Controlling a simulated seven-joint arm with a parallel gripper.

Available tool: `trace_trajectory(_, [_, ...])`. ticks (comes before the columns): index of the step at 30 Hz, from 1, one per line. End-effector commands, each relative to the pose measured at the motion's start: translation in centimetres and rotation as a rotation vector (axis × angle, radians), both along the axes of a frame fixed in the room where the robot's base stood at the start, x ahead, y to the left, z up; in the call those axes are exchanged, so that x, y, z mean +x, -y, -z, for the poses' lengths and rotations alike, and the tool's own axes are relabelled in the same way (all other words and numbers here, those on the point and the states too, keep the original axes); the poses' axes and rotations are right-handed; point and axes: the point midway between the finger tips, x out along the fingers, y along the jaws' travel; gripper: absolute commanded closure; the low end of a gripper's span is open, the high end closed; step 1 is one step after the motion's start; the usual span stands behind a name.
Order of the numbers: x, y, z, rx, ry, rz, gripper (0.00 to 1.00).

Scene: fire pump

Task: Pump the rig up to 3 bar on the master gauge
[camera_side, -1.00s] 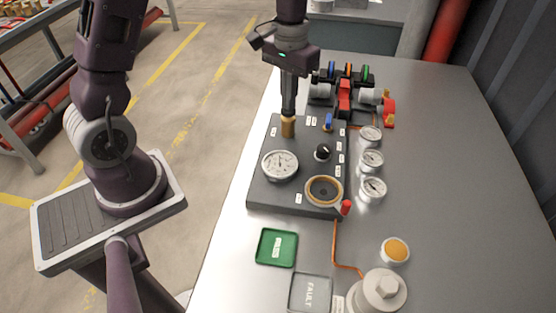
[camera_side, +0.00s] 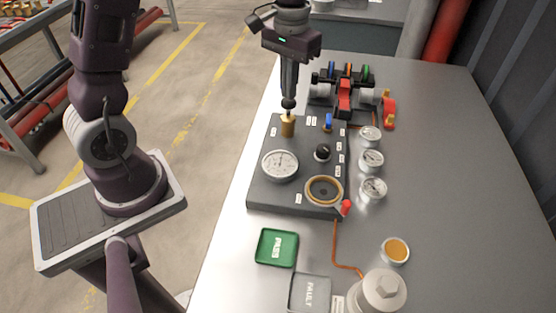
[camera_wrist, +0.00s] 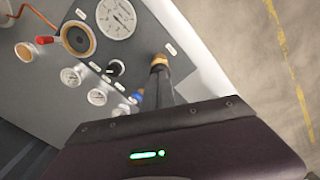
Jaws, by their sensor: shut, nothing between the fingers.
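The pump is a brass cylinder (camera_side: 288,125) standing upright at the back left of the dark panel, with a black knob (camera_side: 288,103) above it. My gripper (camera_side: 289,95) is shut and points straight down just over the knob; I cannot tell whether they touch. In the wrist view my dark fingers (camera_wrist: 161,78) hide most of the pump, and a little brass (camera_wrist: 160,60) shows past their tips. The large white dial, likely the master gauge (camera_side: 280,165), sits in front of the pump and also shows in the wrist view (camera_wrist: 117,17). Its needle is too small to read.
The panel (camera_side: 265,196) also carries a black knob (camera_side: 322,152), a blue lever (camera_side: 328,121), a brass-ringed dial (camera_side: 324,191) and a red handle (camera_side: 346,207). Three small gauges (camera_side: 371,160) stand to its right. Green (camera_side: 277,247) and grey (camera_side: 310,291) trays lie in front. The table's right side is clear.

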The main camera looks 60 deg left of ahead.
Motion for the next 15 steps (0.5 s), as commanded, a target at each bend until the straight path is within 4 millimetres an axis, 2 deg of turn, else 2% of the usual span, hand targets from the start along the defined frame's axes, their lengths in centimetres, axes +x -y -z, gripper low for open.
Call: trace_trajectory(15, [0.0, 0.0, 1.9, 0.000, -0.001, 0.000, 1.00])
